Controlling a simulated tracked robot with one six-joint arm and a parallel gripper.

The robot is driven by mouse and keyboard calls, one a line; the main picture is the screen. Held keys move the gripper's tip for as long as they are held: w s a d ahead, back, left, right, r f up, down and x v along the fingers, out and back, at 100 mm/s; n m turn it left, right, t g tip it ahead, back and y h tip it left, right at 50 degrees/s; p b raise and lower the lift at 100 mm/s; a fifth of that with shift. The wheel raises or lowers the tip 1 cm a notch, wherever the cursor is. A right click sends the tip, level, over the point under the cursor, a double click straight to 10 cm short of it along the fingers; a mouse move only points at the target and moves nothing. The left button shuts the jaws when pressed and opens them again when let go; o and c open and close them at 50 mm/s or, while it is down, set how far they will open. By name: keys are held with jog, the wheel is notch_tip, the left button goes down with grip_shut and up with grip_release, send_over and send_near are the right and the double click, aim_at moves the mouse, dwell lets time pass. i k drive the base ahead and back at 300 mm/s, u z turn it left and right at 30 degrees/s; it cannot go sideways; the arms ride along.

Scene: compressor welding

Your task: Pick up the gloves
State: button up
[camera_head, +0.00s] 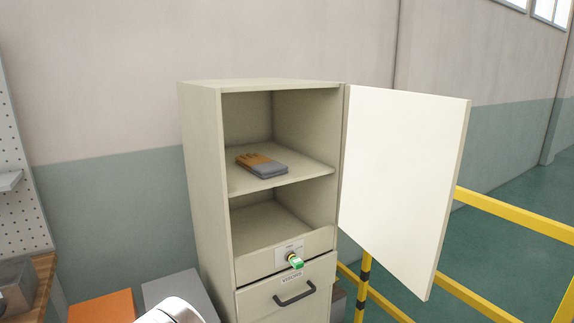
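The gloves (261,165) lie flat on the upper shelf of a tall beige cabinet (204,190). They look orange-brown at the finger end and grey at the cuff end, stacked as a pair. The cabinet door (402,185) stands wide open to the right, so the gloves are in plain view. My gripper is not in view. A white rounded piece at the bottom edge looks like part of my arm, below and left of the cabinet and well apart from the gloves.
The lower compartment is empty. Below it are a panel with a green-tagged key (295,261) and a drawer with a dark handle (294,294). Yellow railing (516,217) stands at right. An orange box (102,306), a grey box (178,290) and a workbench (43,280) are at lower left.

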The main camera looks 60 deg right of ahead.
aim_at(264, 167)
jog(key=z, duration=0.85)
jog(key=i, duration=1)
jog(key=z, duration=0.05)
